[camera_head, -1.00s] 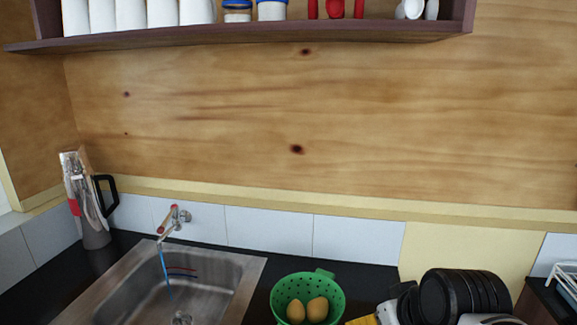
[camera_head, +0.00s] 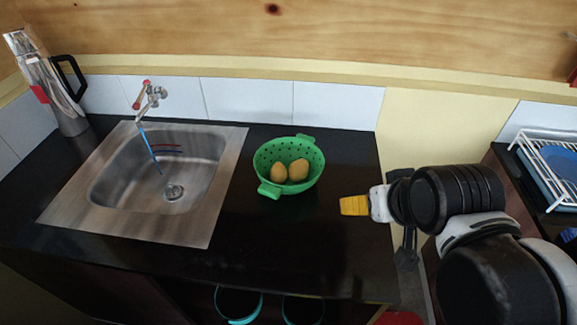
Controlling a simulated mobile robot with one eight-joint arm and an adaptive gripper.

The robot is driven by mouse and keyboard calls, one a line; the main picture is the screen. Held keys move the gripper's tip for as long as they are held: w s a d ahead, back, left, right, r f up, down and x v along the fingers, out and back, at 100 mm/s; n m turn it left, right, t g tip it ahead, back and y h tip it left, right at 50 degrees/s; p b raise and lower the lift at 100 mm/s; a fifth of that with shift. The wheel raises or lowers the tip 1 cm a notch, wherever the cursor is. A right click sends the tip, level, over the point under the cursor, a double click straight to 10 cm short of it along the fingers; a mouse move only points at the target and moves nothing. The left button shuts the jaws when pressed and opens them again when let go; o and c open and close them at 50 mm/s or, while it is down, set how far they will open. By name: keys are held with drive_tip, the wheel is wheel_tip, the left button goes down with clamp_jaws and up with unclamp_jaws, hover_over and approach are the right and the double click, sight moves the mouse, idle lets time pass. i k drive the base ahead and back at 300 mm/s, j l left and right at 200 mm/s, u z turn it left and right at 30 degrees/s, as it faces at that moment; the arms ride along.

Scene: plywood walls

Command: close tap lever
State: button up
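The tap (camera_head: 155,95) is on the white tiled wall above the left part of the sink (camera_head: 222,170). Its lever (camera_head: 139,96), with red ends, sticks out from the tap towards the room. A thin blue stream of water (camera_head: 148,145) runs from the spout into the sink. My arm comes in from the right, and its yellow-tipped end (camera_head: 355,205) is over the counter, right of the green colander and well away from the tap. The fingers cannot be made out clearly, and I see nothing held.
A green colander (camera_head: 272,190) with two brown, egg-shaped items stands on the black counter (camera_head: 290,240) between the sink and my arm. A silver jug (camera_head: 52,90) stands in the left corner. A white dish rack (camera_head: 548,165) is at the far right. The counter's front is clear.

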sight(146, 84)
drive_tip(key=j+u, duration=0.85)
drive_tip(key=i, duration=0.05)
